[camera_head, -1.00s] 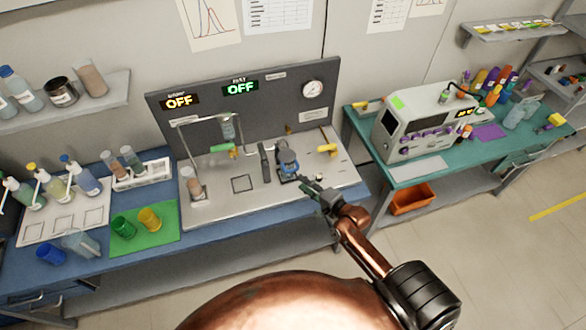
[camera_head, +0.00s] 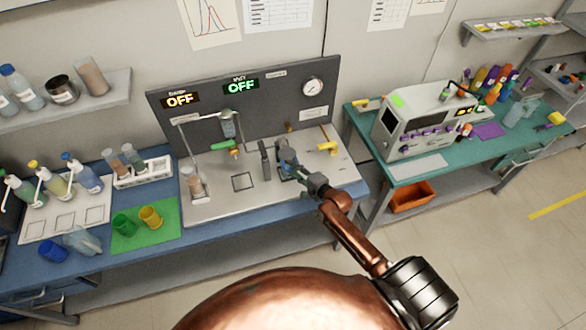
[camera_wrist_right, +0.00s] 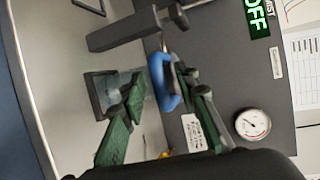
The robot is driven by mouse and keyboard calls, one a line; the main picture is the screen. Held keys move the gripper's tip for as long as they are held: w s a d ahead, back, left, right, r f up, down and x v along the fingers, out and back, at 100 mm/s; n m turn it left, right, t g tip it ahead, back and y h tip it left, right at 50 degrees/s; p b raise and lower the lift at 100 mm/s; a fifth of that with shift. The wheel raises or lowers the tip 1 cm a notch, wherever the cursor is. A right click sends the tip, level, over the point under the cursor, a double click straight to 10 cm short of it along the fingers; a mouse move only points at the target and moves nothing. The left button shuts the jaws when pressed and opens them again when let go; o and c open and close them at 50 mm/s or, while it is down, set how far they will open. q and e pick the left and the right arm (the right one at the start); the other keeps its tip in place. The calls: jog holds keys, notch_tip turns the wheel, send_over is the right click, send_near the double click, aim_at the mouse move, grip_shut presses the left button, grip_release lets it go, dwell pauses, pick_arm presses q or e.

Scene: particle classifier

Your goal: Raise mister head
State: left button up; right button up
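The mister appears to be the small unit with a blue ring-like part (camera_wrist_right: 165,85) and a clear cylinder (camera_wrist_right: 122,84) in a dark holder on the steel bench panel. In the head view the blue part (camera_head: 287,155) shows beyond my right gripper, partly hidden. My right gripper (camera_head: 297,171) reaches in from the lower right. In the right wrist view its green-padded fingers (camera_wrist_right: 160,95) are spread, with the blue part between or just beyond their tips; contact is unclear. My left gripper is not in view.
A dark upright post (camera_head: 265,160) stands just left of the mister. A yellow-handled valve (camera_head: 327,147) is to its right, and a green-handled valve (camera_head: 222,145) sits further left. A backboard (camera_head: 262,100) with two OFF displays and a gauge (camera_head: 313,87) rises behind.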

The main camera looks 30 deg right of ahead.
jog(key=shift+c, duration=0.6)
grip_shut()
